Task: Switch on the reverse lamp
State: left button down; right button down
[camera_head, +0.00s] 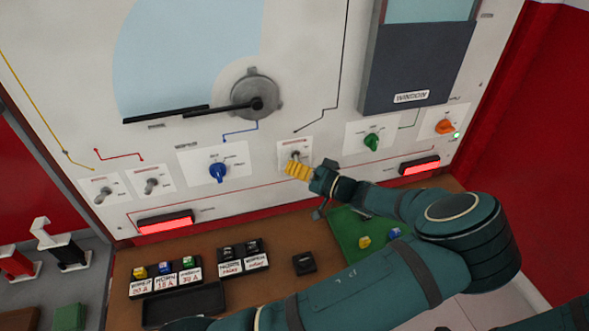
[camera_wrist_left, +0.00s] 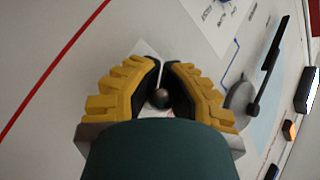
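My left gripper (camera_head: 297,170), with yellow ridged fingers, is at the panel in front of a small white switch plate (camera_head: 308,148). A toggle switch on that plate is mostly hidden by the fingers in the head view. In the left wrist view the two fingertips (camera_wrist_left: 162,68) are close together. The dark round knob of the toggle switch (camera_wrist_left: 160,98) shows in the narrow gap between the black pads. I cannot tell whether the pads press on it. The plate's label is too small to read. My right gripper is not in view.
Two more toggle switches (camera_head: 104,194) (camera_head: 151,186) are at the panel's left. Red lit displays (camera_head: 166,224) (camera_head: 419,168) sit low. Labelled blocks and a green mat (camera_head: 345,222) lie on the brown bench.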

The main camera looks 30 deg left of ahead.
aim_at(298, 161)
pick_arm(q)
jog(key=shift+d, duration=0.1)
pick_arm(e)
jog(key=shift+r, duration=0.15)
